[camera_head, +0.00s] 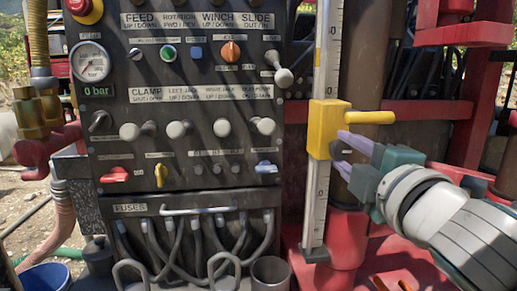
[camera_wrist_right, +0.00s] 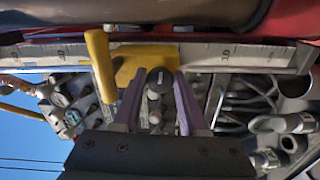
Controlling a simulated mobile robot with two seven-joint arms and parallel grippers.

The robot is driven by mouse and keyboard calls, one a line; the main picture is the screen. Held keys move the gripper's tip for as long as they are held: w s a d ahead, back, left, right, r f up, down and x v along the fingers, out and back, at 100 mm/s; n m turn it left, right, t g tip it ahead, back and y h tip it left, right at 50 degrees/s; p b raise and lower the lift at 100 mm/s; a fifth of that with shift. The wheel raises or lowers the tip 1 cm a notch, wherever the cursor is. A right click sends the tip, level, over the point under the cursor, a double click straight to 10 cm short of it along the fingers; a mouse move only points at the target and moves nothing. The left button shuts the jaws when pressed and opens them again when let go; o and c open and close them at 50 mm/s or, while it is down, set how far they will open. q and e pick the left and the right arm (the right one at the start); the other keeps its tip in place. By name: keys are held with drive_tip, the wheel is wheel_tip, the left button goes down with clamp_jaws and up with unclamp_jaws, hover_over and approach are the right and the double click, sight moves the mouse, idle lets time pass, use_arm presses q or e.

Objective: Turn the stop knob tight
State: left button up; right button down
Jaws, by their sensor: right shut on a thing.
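The yellow stop block (camera_head: 325,120) sits on the upright white ruler rail (camera_head: 325,60), with a yellow handle (camera_head: 368,117) sticking out to the right. The stop knob (camera_wrist_right: 160,80) is dark and rounded in the right wrist view, in front of the block. My right gripper (camera_head: 340,150) reaches in from the right, just below the handle. Its purple fingers lie on either side of the knob and are shut on it; in the head view they partly hide it. The wrist view also shows the fingertips (camera_wrist_right: 159,74) at the knob. My left gripper is not in view.
A dark control panel (camera_head: 210,105) with several knobs and levers stands left of the rail. A white-knobbed lever (camera_head: 284,77) sticks out near the rail. Red machine parts (camera_head: 343,235) lie below and behind. Cables (camera_head: 200,235) hang under the panel.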

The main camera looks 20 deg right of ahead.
idle(0.4)
drive_tip(key=shift+c, duration=2.4)
unclamp_jaws()
drive_tip(key=shift+s, duration=0.1)
drive_tip(key=b+v, duration=0.2)
drive_tip(key=v, duration=0.7)
drive_tip(key=shift+s, duration=0.4)
